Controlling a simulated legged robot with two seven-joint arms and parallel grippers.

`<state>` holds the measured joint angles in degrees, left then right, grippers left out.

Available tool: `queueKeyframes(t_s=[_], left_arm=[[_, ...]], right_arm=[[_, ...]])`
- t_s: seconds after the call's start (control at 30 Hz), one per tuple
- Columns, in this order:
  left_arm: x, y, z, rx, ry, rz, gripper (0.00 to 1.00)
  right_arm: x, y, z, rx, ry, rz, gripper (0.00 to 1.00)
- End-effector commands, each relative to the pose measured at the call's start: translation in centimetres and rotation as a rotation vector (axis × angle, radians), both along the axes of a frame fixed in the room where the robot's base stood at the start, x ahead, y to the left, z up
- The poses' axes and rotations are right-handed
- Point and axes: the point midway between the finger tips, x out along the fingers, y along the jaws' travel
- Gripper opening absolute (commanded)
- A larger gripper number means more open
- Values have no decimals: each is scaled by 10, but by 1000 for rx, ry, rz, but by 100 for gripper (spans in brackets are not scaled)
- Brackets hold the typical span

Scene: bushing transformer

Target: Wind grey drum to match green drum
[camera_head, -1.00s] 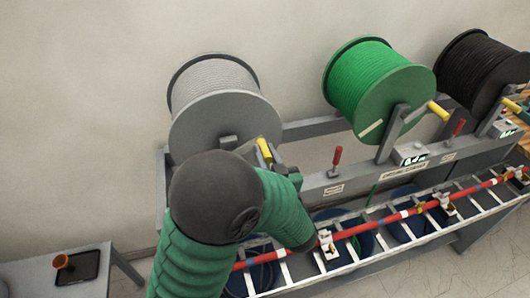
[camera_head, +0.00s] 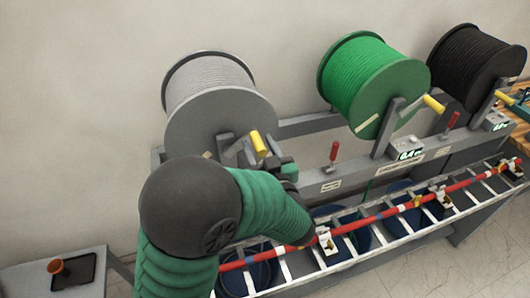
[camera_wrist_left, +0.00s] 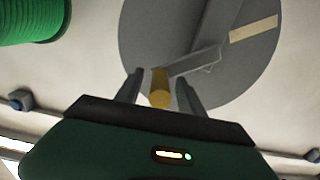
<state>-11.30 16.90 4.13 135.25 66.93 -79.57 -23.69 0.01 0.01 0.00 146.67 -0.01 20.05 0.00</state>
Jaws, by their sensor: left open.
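The grey drum (camera_head: 222,118) stands at the left of the rack. Its crank carries a yellow handle (camera_head: 258,143), and a pale stripe (camera_wrist_left: 253,28) marks its flange. The green drum (camera_head: 372,80) is to its right, with a pale stripe (camera_head: 367,124) low on its flange and its own yellow handle (camera_head: 434,104). My left gripper (camera_wrist_left: 159,84) is open at the grey drum's handle. In the left wrist view the yellow handle (camera_wrist_left: 160,90) shows between the two fingers; contact cannot be told. My right gripper is not in view.
A black drum (camera_head: 470,65) stands at the right. Red levers (camera_head: 334,151) and a small display box (camera_head: 405,150) are on the rack. A red cable (camera_head: 362,224) lies along the slatted rail in front, above blue bins (camera_head: 402,198). A small table (camera_head: 85,280) is at lower left.

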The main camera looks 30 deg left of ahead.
Motion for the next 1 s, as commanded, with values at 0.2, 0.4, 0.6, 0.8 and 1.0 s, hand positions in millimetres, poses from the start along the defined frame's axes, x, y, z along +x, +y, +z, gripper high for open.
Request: queueKeyframes(t_s=[0.2, 0.4, 0.6, 0.8, 1.0], left_arm=[[-22, -32, -4, 0, -1, -9, 46], [-61, -79, -5, 0, -2, -9, 46], [-92, -116, -4, 1, 1, -6, 46], [-104, -129, -3, 1, 3, -2, 46], [-105, -130, -2, 3, 3, -1, 46]], right_arm=[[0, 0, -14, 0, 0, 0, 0], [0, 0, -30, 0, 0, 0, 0], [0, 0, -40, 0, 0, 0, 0], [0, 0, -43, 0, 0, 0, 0], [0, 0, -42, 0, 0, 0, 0]])
